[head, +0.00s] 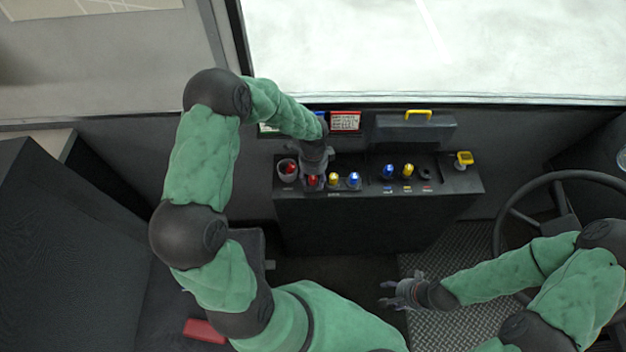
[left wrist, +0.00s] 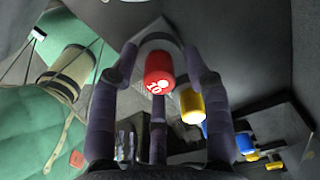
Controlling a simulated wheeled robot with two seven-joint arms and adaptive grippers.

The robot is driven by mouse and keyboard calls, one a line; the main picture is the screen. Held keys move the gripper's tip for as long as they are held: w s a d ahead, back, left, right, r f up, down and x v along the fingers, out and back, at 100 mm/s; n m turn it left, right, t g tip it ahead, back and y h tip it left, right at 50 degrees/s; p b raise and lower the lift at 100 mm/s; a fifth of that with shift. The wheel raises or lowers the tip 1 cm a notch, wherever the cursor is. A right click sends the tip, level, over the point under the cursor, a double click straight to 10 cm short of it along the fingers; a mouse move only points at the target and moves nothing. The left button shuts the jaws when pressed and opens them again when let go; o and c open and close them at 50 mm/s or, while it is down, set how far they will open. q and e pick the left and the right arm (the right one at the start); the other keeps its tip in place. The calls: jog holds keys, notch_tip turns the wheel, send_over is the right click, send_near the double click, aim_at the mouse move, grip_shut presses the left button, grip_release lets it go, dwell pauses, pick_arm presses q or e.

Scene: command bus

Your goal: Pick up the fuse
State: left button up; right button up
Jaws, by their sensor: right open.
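My left gripper (head: 315,168) reaches down over the left part of the dark console. Just below it in the head view is a red fuse (head: 313,182). In the left wrist view a red fuse (left wrist: 158,72) marked "10" shows between the spread fingers, with visible gaps at its sides. Another red piece (head: 290,168) sits in a grey cup at the console's left end. A yellow fuse (head: 333,178) and a blue fuse (head: 353,180) stand to the right of my left gripper. My right gripper (head: 388,294) is open and empty, low above the floor.
Further right on the console (head: 370,220) stand another blue piece (head: 388,171), a yellow piece (head: 408,170) and a dark socket (head: 427,174). A yellow-handled case (head: 415,128) is behind them. A steering wheel (head: 502,220) is at the right, near my right arm.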

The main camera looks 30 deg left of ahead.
pick_arm(q)
jog(key=c, duration=0.6)
jog(key=shift+o, duration=0.2)
jog(key=shift+r, duration=0.15)
